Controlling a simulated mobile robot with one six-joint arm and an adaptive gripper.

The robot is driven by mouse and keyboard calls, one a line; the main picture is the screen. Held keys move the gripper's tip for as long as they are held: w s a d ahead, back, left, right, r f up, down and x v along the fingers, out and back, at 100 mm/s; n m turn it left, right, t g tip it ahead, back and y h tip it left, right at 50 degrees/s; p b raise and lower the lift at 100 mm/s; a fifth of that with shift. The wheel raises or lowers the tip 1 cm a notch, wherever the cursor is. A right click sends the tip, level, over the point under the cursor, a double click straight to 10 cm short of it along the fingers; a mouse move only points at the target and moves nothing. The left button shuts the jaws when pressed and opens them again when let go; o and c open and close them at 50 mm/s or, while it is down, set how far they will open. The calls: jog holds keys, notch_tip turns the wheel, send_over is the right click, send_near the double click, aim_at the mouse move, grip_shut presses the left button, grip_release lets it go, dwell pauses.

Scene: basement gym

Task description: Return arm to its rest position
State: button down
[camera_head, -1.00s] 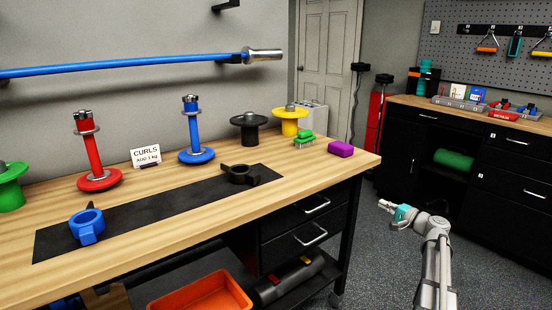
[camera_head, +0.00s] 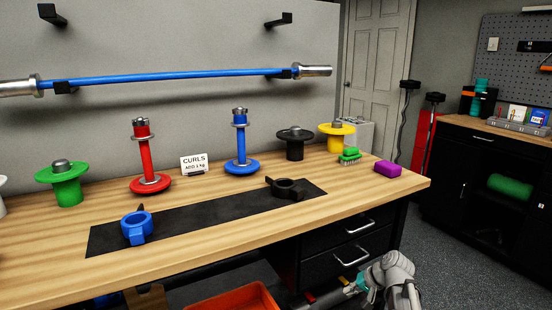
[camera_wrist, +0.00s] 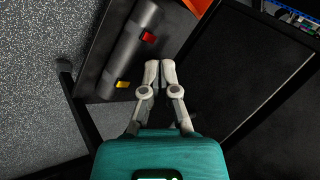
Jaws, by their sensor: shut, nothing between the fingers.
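My arm shows at the lower right of the head view, bent low in front of the black drawers (camera_head: 345,249). My gripper (camera_wrist: 160,66) is seen in the wrist view with its two grey fingers together and nothing between them. It points toward the lower shelf under the bench. In the head view the teal part of my wrist shows, but the fingertips are hard to make out.
A grey cylinder (camera_wrist: 128,50) with red and yellow parts lies on the lower shelf near my fingers. An orange bin (camera_head: 238,298) is beside it. The wooden bench top (camera_head: 210,262) carries weight plates, posts and collars. Grey floor (camera_head: 465,265) is open at right.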

jog(key=s+a+f+n+g+h, duration=0.2)
jog(key=s+a+h, duration=0.1)
jog(key=s, duration=0.3)
jog(key=s+a+f+n+g+h, duration=0.1)
jog(key=s+a+n+g+h, duration=0.15)
jog(key=s, duration=0.35)
notch_tip(320, 180, up, 31)
jog(key=p, duration=3.2)
jog(key=shift+r+m+h, duration=0.2)
jog(key=shift+m+h, duration=0.15)
jog(key=shift+h, duration=0.1)
jog(key=shift+s+a+t, duration=0.1)
jog(key=shift+t, duration=0.15)
